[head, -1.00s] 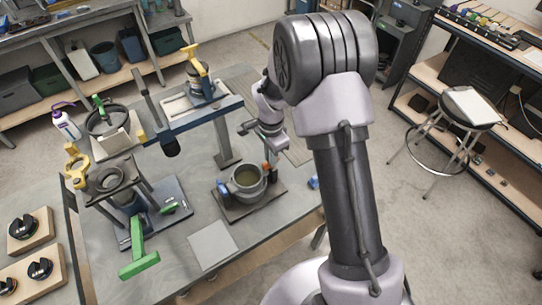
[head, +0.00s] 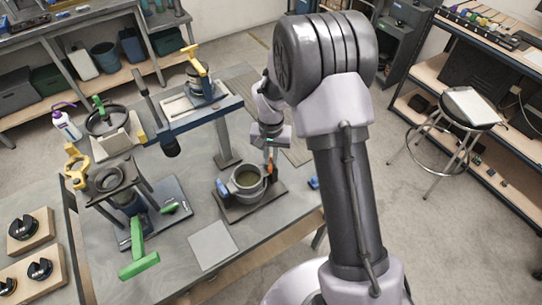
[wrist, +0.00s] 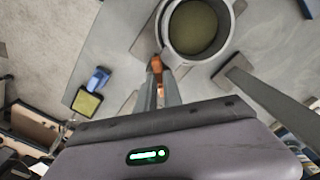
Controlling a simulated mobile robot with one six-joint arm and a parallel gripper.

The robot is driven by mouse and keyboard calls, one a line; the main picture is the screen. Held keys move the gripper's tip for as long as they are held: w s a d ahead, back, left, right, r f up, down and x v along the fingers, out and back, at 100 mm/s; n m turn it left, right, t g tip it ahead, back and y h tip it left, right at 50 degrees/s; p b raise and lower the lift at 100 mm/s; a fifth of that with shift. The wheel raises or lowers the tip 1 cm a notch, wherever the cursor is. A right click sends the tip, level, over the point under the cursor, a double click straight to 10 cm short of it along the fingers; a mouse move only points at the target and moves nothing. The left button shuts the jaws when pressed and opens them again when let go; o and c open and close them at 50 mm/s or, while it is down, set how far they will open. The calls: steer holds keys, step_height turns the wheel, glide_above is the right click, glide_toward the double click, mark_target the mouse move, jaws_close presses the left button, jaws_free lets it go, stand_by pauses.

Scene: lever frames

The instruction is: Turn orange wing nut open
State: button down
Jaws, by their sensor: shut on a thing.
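The orange wing nut (head: 269,168) stands at the right rim of a round grey pot (head: 235,190) on the table. In the wrist view the wing nut (wrist: 156,65) shows between my fingertips, just beside the pot wall (wrist: 166,32). My gripper (head: 270,158) points down from above. In the wrist view my gripper (wrist: 158,80) is shut on the wing nut, and the fingers hide part of it. The exact turn of the wing nut is hard to tell.
A blue part (head: 222,188) sits at the pot's left side. A small blue object (head: 313,183) lies near the table's right edge. A grey post (head: 226,145) of a blue-beamed frame stands behind and left. A flat grey plate (head: 213,245) lies in front.

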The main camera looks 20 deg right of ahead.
mark_target(271, 162)
steer(key=n, duration=0.4)
steer(key=shift+n+p, duration=0.3)
steer(key=shift+n, duration=1.8)
steer(key=c, duration=1.5)
jaws_free()
steer(key=shift+r+p, duration=0.1)
steer(key=shift+p, duration=0.2)
step_height(271, 162, up, 17)
steer(key=p, duration=0.3)
steer(key=shift+r, duration=0.15)
